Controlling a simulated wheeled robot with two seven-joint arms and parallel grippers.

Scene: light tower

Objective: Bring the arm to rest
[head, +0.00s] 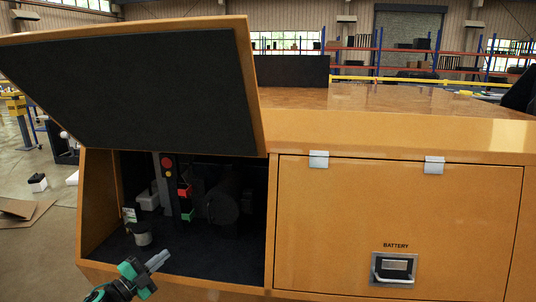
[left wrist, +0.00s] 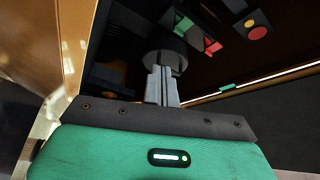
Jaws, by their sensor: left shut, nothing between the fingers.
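My left gripper (head: 157,262) is at the lower left of the head view, in front of the open compartment of the orange light tower body (head: 400,140). Its grey fingers are shut with nothing between them. The fingers also show in the left wrist view (left wrist: 161,87), pointing into the dark compartment. My right gripper does not show in either view.
The raised door (head: 130,85) hangs over the compartment (head: 200,262). Inside are a panel with red and yellow buttons (head: 167,163), red and green parts, and a dark rounded unit (head: 222,205). A closed battery door (head: 395,215) is to the right.

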